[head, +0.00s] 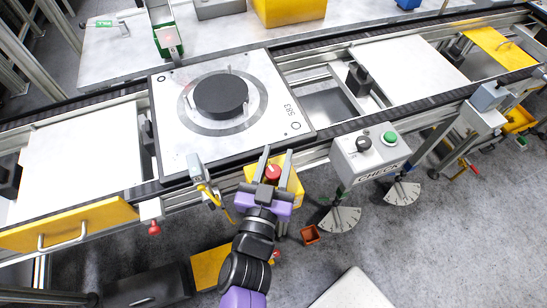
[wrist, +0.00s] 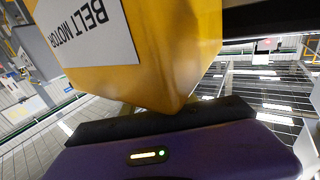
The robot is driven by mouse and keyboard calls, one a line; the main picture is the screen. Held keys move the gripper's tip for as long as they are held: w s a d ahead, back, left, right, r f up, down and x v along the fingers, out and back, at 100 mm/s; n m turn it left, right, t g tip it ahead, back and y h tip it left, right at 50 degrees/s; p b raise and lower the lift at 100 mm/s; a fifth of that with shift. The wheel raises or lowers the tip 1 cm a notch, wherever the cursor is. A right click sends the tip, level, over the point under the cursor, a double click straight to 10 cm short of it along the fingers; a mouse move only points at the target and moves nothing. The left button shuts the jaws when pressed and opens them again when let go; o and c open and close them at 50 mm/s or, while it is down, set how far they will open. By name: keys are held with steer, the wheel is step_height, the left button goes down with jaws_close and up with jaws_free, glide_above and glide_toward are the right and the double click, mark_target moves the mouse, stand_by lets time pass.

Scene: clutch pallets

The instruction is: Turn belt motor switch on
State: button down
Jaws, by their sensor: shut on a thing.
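The belt motor switch is a yellow box (head: 296,185) on the front rail of the conveyor, with a red knob (head: 273,171) on it. In the wrist view the box (wrist: 178,45) fills the upper middle, and its white label (wrist: 88,36) reads BELT MOTOR upside down. My gripper (head: 276,153) reaches the box from the front, its two grey fingers on either side of the red knob. It is shut on the switch. The knob is hidden in the wrist view, and the knob's exact turn cannot be told.
A pallet (head: 172,134) marked 583 carries a dark disc (head: 220,95) behind the box. A grey CHECK box (head: 357,168) with a black knob and green button stands to the right. A yellow handled panel (head: 75,228) is at left. Grey floor (head: 440,245) is open at right.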

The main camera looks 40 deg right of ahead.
mark_target(270, 178)
steer(key=shift+s+d+m+g+h, duration=0.1)
steer(key=shift+s+m+g+h, duration=0.15)
steer(key=shift+m+g+h, duration=0.95)
steer(key=shift+g, duration=0.4)
steer(key=c, duration=1)
jaws_free()
steer(key=shift+o, duration=0.2)
steer(key=shift+b, duration=0.3)
steer(key=b+v, duration=0.1)
steer(key=v, duration=0.6)
steer(key=shift+s+a, duration=0.25)
steer(key=shift+a, duration=0.1)
steer(key=shift+s, duration=0.15)
